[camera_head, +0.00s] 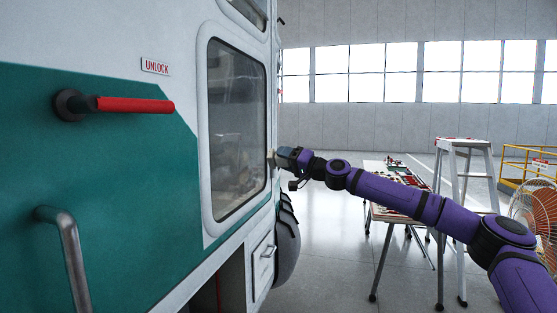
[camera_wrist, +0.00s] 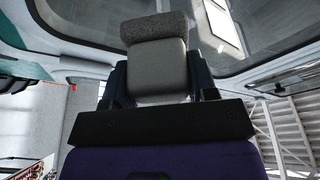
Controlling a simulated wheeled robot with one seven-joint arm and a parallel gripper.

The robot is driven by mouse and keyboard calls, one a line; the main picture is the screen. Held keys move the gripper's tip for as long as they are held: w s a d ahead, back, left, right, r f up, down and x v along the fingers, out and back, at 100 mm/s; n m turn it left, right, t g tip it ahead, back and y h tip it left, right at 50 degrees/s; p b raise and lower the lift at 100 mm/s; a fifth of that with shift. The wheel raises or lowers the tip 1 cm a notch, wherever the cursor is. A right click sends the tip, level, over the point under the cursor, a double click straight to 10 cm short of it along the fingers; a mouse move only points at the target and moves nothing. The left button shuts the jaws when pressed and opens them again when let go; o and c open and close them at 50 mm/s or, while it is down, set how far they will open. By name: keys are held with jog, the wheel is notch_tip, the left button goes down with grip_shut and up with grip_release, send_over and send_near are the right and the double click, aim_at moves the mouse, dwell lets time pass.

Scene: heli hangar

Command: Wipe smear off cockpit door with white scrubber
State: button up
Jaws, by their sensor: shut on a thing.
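The cockpit door (camera_head: 130,190) is white and green and fills the left of the head view, with a large window (camera_head: 238,125). My gripper (camera_head: 287,157) is at the far right edge of the door, beside the window frame. In the wrist view, my gripper (camera_wrist: 160,82) is shut on the scrubber (camera_wrist: 158,68), a pale block with a dark grey rough pad at its far end. In the head view, the scrubber (camera_head: 273,158) is small and at or very near the white surface; I cannot tell if it touches. I cannot make out a smear.
A red handle (camera_head: 135,104), an UNLOCK label (camera_head: 156,66) and a grey grab bar (camera_head: 66,250) are on the near side. A table with items (camera_head: 398,176), a stepladder (camera_head: 463,190) and a fan (camera_head: 538,212) stand right. Open floor lies between.

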jog(key=shift+s+d, duration=0.1)
jog(key=shift+d, duration=0.1)
jog(key=shift+d, duration=0.15)
jog(key=shift+s+d, duration=0.25)
jog(key=shift+d, duration=0.4)
jog(key=shift+s+d, duration=0.25)
jog(key=shift+d, duration=0.35)
